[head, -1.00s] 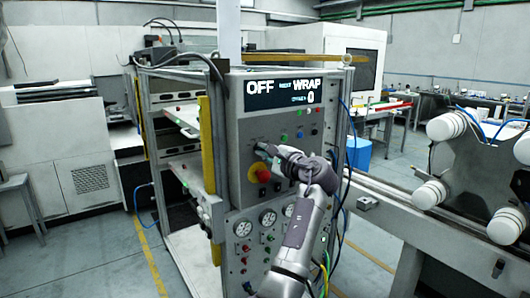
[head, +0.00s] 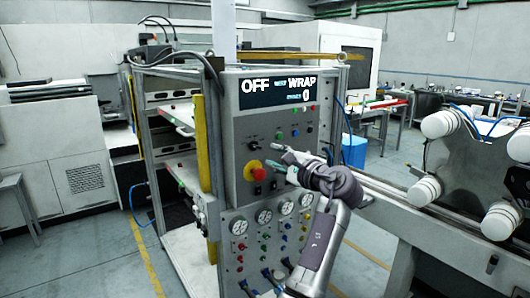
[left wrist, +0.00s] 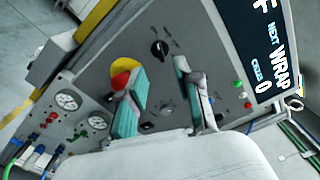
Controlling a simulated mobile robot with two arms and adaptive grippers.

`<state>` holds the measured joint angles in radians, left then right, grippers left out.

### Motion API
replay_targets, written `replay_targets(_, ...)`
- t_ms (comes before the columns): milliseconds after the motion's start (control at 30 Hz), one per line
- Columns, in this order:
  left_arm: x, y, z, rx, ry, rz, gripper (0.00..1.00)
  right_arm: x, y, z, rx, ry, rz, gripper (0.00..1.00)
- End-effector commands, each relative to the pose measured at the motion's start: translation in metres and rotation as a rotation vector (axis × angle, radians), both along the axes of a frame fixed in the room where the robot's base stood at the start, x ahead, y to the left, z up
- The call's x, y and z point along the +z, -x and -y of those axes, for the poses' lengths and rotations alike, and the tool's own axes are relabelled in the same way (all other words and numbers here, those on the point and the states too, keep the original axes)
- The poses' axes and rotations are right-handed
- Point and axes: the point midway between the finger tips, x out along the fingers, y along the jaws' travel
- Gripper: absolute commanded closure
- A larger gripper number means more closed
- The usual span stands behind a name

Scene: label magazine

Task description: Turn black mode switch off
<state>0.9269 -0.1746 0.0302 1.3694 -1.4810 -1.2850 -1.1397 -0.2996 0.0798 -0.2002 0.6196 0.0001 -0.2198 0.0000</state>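The black mode switch (head: 254,143) is a small round knob on the grey control panel (head: 240,175), above the red emergency button (head: 255,173) with its yellow surround. The knob also shows in the left wrist view (left wrist: 159,48), beyond and between my fingertips. My left gripper (head: 271,156) is open and empty in front of the panel, to the right of the knob and apart from it. Its two teal fingers are spread in the left wrist view (left wrist: 160,68). The display (head: 278,91) reads OFF, NEXT WRAP and a count of 0. My right gripper is not in view.
Several coloured buttons (head: 295,134) sit right of the knob. Gauges (head: 264,216) and blue-handled valves fill the lower panel. A yellow post (head: 201,135) stands at the panel's left edge. A machine with white rollers (head: 440,124) is at the right.

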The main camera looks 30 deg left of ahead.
Motion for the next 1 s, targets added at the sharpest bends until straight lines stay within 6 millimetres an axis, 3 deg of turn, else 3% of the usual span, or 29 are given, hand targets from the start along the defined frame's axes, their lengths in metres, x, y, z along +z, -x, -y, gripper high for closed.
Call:
replay_targets(100, 0.000, 0.008, 0.021, -0.001, 0.002, 0.001, 0.67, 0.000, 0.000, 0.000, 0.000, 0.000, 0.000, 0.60)
replay_targets(300, 0.000, 0.016, 0.039, 0.000, 0.001, 0.001, 0.67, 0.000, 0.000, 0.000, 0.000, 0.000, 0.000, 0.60)
replay_targets(867, -0.001, 0.017, 0.041, -0.001, 0.001, 0.000, 0.67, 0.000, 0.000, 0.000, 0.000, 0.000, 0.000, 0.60)
replay_targets(967, -0.017, 0.009, 0.043, -0.027, 0.005, -0.015, 0.67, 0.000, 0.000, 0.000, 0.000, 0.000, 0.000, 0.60)
replay_targets(1000, -0.030, 0.003, 0.045, -0.049, 0.011, -0.026, 0.67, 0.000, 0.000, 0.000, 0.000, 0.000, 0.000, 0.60)
